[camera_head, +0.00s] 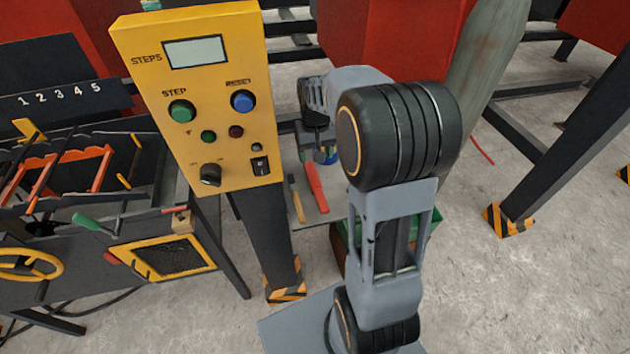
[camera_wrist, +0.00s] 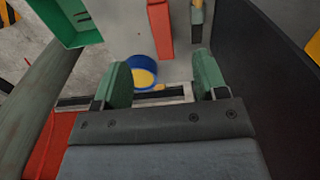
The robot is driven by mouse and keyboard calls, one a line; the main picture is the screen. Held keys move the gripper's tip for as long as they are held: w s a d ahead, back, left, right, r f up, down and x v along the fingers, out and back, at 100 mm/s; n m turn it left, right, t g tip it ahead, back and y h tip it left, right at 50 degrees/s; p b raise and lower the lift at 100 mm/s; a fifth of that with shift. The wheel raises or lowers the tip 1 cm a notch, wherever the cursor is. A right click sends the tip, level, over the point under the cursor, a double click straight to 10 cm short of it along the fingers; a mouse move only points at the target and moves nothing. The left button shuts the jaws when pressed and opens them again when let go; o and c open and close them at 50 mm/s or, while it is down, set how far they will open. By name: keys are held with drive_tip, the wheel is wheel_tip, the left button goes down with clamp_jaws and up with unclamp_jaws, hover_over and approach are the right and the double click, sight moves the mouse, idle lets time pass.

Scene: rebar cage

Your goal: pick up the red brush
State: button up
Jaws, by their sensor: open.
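The red brush (camera_head: 316,188) seems to be the long red piece lying on a grey shelf (camera_head: 325,212), partly behind my arm in the head view. In the wrist view the red brush (camera_wrist: 160,28) shows at the top, beyond the fingertips, and its far end is cut off by the frame edge. My gripper (camera_wrist: 162,78) is open with two green fingers, and nothing is held between them. In the head view the fingers are small and partly hidden by the wrist.
A blue and yellow round item (camera_wrist: 142,72) lies near the left finger. A yellow-handled tool (camera_wrist: 197,18) lies right of the brush. A green bin (camera_wrist: 72,22) is at upper left. The yellow control box (camera_head: 197,100) stands left of my arm; a greenish column (camera_head: 485,70) stands right.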

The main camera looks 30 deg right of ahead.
sight(315, 181)
drive_tip(key=f, duration=0.8)
drive_tip(key=shift+w+d+f, duration=0.3)
drive_tip(key=shift+d, duration=0.1)
drive_tip(key=shift+w+a+f+p, duration=0.1)
drive_tip(key=shift+f+p, duration=0.35)
drive_tip(key=shift+f, duration=1)
drive_tip(key=shift+w+a+f+p, duration=0.1)
drive_tip(key=shift+f+p, duration=0.3)
drive_tip(key=shift+f, duration=1.05)
drive_tip(key=shift+c, duration=0.3)
drive_tip(key=c, duration=1)
drive_tip(key=shift+r+b, duration=0.55)
drive_tip(key=shift+r, duration=4.55)
